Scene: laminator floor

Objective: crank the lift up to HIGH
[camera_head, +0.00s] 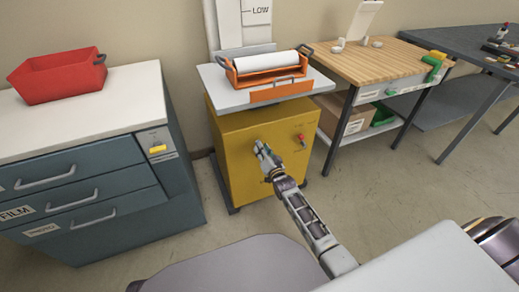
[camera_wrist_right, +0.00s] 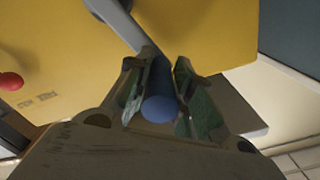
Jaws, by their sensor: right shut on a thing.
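The lift is a yellow cabinet (camera_head: 235,135) with a grey platform (camera_head: 235,100) on top, in front of a pale upright post with a LOW mark (camera_head: 261,10). The platform bears an orange cradle (camera_head: 278,91) with a white roll (camera_head: 268,62). My right gripper (camera_head: 262,150) is at the cabinet's front face. In the right wrist view its fingers (camera_wrist_right: 162,75) are shut around the blue crank handle (camera_wrist_right: 160,108), at the end of a grey crank arm (camera_wrist_right: 118,22). In the head view the gripper hides most of the crank. My left gripper is not in view.
A red knob (camera_head: 301,138) sits on the cabinet front, right of my gripper. A drawer unit (camera_head: 90,190) with a red bin (camera_head: 60,78) stands left. A wooden-topped bench (camera_head: 375,62) and a dark table (camera_head: 460,42) stand right. Floor is free at front right.

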